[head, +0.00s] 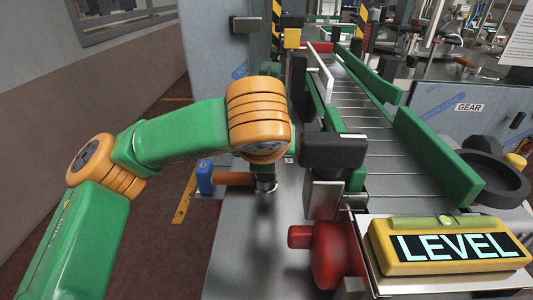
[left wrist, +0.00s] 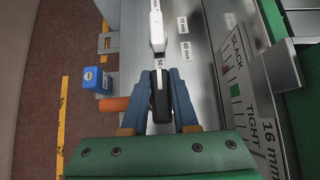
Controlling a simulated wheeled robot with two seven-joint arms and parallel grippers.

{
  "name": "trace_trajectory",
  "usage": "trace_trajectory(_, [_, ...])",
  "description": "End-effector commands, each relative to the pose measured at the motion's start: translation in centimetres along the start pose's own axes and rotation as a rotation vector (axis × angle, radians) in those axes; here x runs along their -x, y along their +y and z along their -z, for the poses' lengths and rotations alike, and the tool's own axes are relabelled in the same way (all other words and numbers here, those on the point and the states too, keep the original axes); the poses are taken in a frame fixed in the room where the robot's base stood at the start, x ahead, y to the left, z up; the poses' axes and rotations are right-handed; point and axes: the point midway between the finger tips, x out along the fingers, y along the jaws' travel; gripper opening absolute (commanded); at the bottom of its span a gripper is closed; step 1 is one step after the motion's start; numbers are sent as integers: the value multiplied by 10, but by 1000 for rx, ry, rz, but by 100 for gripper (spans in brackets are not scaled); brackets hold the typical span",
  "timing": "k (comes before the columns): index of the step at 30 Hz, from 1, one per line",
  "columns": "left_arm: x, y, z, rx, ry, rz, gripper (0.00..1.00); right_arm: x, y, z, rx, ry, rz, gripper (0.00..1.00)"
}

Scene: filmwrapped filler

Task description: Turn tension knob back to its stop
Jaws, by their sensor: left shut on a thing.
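My left gripper (left wrist: 160,112) has its blue-grey fingers closed on both sides of a narrow black handle (left wrist: 160,95). A white pointer-like bar (left wrist: 157,30) extends ahead of the handle, over a plate with millimetre labels. A scale plate marked SLACK and TIGHT (left wrist: 242,85) is to the right, with a green and a red mark. In the head view, my left arm's orange wrist hides most of the gripper and what it holds. A red knob (head: 328,255) is in front, apart from the gripper. I cannot tell which part is the tension knob.
A blue block (head: 205,176) with an orange cylinder (head: 235,178) is close to the left of my gripper. A black block (head: 333,150) on a post is to its right. Green-railed rollers (head: 365,110) run back, and a yellow LEVEL box (head: 450,245) is front right.

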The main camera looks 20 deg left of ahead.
Motion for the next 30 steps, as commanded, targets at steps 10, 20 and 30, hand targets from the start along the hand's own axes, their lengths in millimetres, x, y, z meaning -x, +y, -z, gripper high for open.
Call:
trace_trajectory(10, [0,1,-1,45,-2,-42,0,0,0,0,0,0,-1,0])
trace_trajectory(20, [0,1,-1,46,-1,-43,0,0,1,0,0,0,-1,0])
trace_trajectory(30, [0,1,0,45,1,-44,57,0,1,0,0,0,-1,0])
